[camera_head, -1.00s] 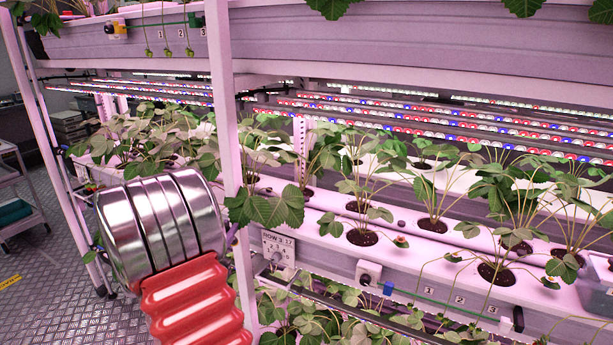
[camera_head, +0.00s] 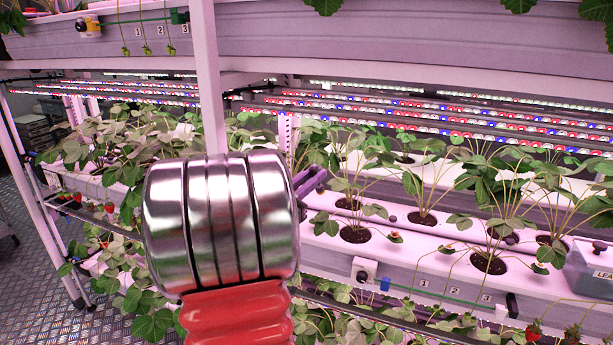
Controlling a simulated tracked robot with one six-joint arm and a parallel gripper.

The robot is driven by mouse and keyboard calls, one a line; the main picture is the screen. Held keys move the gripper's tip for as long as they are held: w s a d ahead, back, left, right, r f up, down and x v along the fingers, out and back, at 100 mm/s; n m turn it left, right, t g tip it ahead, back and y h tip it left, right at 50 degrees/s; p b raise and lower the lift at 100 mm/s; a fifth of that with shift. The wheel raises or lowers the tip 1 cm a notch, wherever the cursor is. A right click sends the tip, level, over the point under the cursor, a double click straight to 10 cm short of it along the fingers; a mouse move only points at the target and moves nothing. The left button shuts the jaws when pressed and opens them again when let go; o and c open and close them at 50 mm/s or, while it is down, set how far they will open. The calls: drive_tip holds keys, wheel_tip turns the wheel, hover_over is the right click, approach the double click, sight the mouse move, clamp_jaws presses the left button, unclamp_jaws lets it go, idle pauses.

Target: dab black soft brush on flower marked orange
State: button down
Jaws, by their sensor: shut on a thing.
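My silver wrist (camera_head: 222,220) and red arm fill the centre foreground. A small dark purple part of my gripper (camera_head: 312,181) shows at the wrist's right edge. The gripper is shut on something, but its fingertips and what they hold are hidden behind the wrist. No black soft brush can be made out. Small flowers hang on thin stems over the front of the middle rack trough, including a left flower (camera_head: 394,237), a middle flower (camera_head: 450,249) and a right flower (camera_head: 541,268). They are too small to tell which has an orange mark. My gripper is left of them.
The trough (camera_head: 405,262) holds several potted plants and carries labels 1, 2 and 3. A white knob box (camera_head: 363,269) and a blue clip (camera_head: 385,284) sit on its front. A grey-blue bin (camera_head: 588,268) stands at right. A white rack post (camera_head: 208,85) rises behind my wrist.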

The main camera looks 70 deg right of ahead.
sight(320, 189)
drive_tip(key=shift+w+f, duration=0.15)
drive_tip(key=shift+w, duration=0.05)
drive_tip(key=shift+f, duration=2.9)
drive_tip(key=shift+f, duration=0.6)
drive_tip(key=shift+r, duration=0.1)
drive_tip(key=shift+r, duration=3.4)
